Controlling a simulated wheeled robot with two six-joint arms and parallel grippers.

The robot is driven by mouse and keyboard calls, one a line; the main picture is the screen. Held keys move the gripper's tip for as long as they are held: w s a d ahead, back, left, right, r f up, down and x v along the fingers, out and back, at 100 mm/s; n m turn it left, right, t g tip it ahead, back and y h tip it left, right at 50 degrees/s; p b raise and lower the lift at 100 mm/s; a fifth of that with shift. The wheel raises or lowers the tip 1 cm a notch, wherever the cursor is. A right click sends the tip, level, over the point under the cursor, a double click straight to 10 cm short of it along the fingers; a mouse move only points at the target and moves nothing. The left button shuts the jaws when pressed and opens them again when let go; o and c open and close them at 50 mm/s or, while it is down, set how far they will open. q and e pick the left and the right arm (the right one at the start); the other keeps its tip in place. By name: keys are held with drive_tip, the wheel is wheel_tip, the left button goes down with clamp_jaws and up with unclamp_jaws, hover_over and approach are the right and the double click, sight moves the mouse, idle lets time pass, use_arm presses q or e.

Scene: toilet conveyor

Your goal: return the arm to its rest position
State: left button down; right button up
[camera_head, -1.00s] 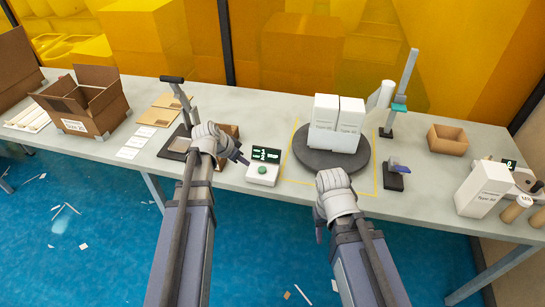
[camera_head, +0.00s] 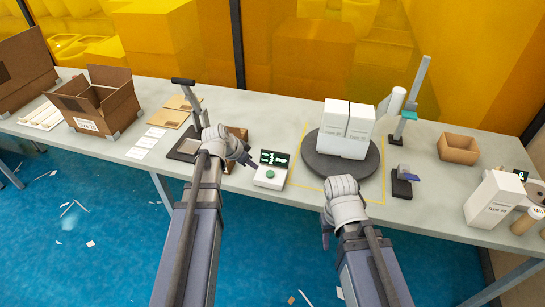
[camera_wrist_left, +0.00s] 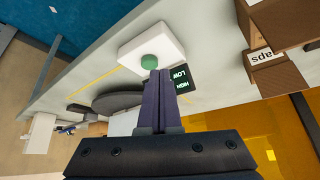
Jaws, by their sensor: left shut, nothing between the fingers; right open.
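My left gripper (camera_head: 248,160) is shut and empty beside a white box with a green button (camera_head: 270,174) and a small dark display. In the left wrist view the closed fingers (camera_wrist_left: 161,80) point at the green button (camera_wrist_left: 149,61) and overlap its edge; I cannot tell whether they touch it. The display (camera_wrist_left: 181,77) there reads HIGH and LOW. My right gripper (camera_head: 326,238) is open and low, in front of the table edge below the round dark turntable. Its fingers are mostly hidden behind its wrist.
Two white cartons (camera_head: 346,127) stand on the turntable (camera_head: 372,162). A post with a teal part (camera_head: 409,114), a small dark stand (camera_head: 401,184), an open brown tray (camera_head: 458,149) and a white carton (camera_head: 492,199) are to the right. An open cardboard box (camera_head: 96,103) stands at left.

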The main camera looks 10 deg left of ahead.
use_arm(q)
drive_tip(key=s+d+f+n+g+y, duration=0.2)
drive_tip(key=s+d+f+g+y, duration=0.1)
drive_tip(key=s+d, duration=1.5)
drive_tip(key=s+g+y, duration=0.1)
drive_tip(key=s+g, duration=0.1)
drive_tip(key=shift+n+g+y, duration=0.3)
idle(0.8)
wheel_tip(320, 180, up, 3)
drive_tip(key=m+t+h, duration=0.3)
drive_tip(key=t+h, duration=0.2)
drive_tip(key=t, duration=0.1)
hover_over(269, 173)
drive_tip(key=shift+r, duration=0.2)
drive_tip(key=shift+f+b, duration=1.85)
drive_tip(key=shift+f, duration=0.2)
drive_tip(key=shift+f, duration=0.2)
